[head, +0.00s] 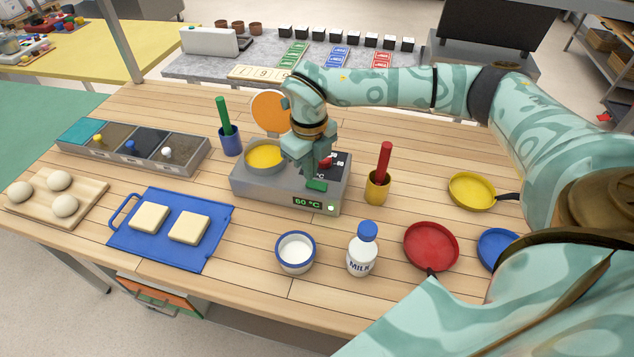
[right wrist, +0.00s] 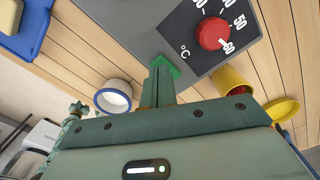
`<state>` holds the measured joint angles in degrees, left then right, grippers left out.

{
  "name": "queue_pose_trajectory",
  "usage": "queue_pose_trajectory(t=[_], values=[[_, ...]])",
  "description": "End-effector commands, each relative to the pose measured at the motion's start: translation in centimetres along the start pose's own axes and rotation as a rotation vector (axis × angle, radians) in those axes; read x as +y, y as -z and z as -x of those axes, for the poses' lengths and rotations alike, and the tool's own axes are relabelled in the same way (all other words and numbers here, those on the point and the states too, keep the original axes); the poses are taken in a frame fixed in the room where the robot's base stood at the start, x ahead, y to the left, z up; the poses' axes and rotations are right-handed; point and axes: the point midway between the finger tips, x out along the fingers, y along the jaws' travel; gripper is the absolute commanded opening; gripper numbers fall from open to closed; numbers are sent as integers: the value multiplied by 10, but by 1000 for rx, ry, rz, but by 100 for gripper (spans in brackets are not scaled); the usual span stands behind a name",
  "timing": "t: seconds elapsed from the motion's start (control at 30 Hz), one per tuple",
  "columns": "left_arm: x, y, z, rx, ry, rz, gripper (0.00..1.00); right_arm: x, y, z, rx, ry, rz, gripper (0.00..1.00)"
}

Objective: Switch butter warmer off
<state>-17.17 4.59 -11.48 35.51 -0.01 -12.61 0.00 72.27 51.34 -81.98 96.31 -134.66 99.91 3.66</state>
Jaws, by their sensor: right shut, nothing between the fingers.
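The butter warmer (head: 245,188) is a grey box on the wooden table, with a pan of yellow butter (head: 265,154) on its left part. Its front display (head: 307,203) reads 60 °C and a small round light (head: 331,208) glows green. Its red dial (head: 326,163) is partly hidden behind my gripper. In the right wrist view the dial (right wrist: 212,33) has its white mark toward 60. My right gripper (head: 316,186) is shut and empty above the warmer's front right part. Its green fingertips (right wrist: 164,68) appear beside the dial; I cannot tell whether they touch the warmer. My left gripper is out of view.
A yellow cup with a red-handled tool (head: 377,188) stands close right of the warmer, and a blue cup (head: 230,141) behind left. A white bowl (head: 295,253), milk bottle (head: 362,250) and red pan (head: 431,245) stand in front. A blue tray (head: 170,250) lies left.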

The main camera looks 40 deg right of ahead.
Motion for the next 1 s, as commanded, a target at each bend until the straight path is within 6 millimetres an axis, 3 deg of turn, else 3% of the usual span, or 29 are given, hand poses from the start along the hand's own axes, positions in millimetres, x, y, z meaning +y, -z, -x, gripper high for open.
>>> queue_pose_trajectory(t=[1.0], values=[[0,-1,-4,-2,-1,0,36,0,0,-9,0,0,0,0]])
